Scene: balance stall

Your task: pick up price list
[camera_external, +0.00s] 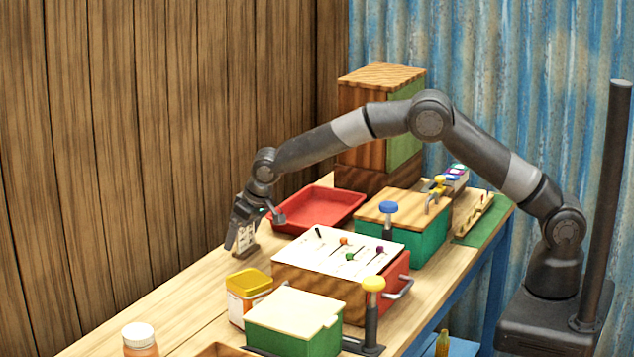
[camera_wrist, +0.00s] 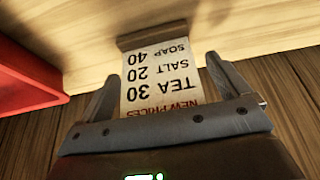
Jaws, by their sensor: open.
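The price list (camera_wrist: 158,75) is a pale card with "NEW PRICES", tea, salt and soap lettering, upside down in the wrist view. It stands in a dark base strip (camera_wrist: 152,36) on the table. In the external view the price list (camera_external: 245,237) shows at the table's far left, partly hidden by my gripper. My gripper (camera_external: 236,238) is open and reaches down at it. In the wrist view the fingers of my gripper (camera_wrist: 159,80) are on either side of the card, with a gap visible at each side. The card's lower part in that view is hidden behind the gripper body.
A red tray (camera_external: 318,209) lies just right of my gripper; its edge (camera_wrist: 28,80) shows in the wrist view. A yellow-lidded container (camera_external: 249,290), a white-topped box with pins (camera_external: 338,250) and a green box (camera_external: 293,318) stand nearer. The wooden wall is close behind.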

